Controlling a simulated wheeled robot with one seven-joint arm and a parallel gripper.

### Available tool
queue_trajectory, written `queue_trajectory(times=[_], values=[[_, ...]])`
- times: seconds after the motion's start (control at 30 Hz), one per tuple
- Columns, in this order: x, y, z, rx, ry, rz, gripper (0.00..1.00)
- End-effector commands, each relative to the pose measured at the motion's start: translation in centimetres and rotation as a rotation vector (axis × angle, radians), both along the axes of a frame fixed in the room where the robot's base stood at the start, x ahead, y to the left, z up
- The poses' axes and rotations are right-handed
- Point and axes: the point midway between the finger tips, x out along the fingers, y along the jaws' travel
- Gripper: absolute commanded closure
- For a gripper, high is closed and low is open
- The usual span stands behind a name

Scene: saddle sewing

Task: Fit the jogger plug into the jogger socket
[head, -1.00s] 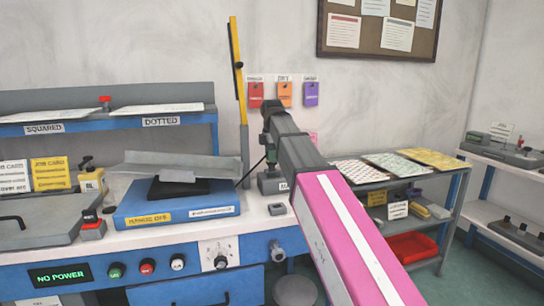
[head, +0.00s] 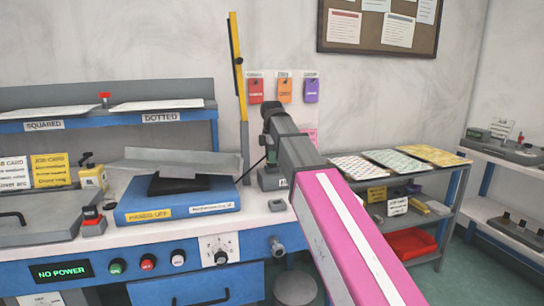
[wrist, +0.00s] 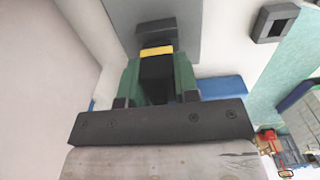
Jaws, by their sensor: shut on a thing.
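In the wrist view my gripper (wrist: 157,85) has its green fingers closed on both sides of a black block with a yellow band, which I take to be the jogger plug (wrist: 157,70). Its far end points at a grey surface (wrist: 190,45), likely the socket's housing. I cannot tell whether they touch, and I see no socket opening. In the head view a small grey box (head: 269,181) stands on the bench behind my arm's end. A thin dark cord (head: 250,171) runs from near the blue box towards my arm.
A blue box (head: 180,203) with a grey flap stands left on the bench. A small hollow grey block (head: 277,205) lies near the bench's front edge and shows in the wrist view (wrist: 268,24). A yellow upright bar (head: 238,75) rises behind. A shelf rack (head: 375,228) stands right.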

Motion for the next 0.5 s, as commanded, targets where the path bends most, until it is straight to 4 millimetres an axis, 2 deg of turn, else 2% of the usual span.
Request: queue_trajectory(times=[0.47, 0.5], values=[[-0.03, -0.01, -0.61, 0.0, 0.001, 0.0, 1.0], [-0.03, -0.01, -0.61, 0.0, 0.001, 0.0, 0.58]])
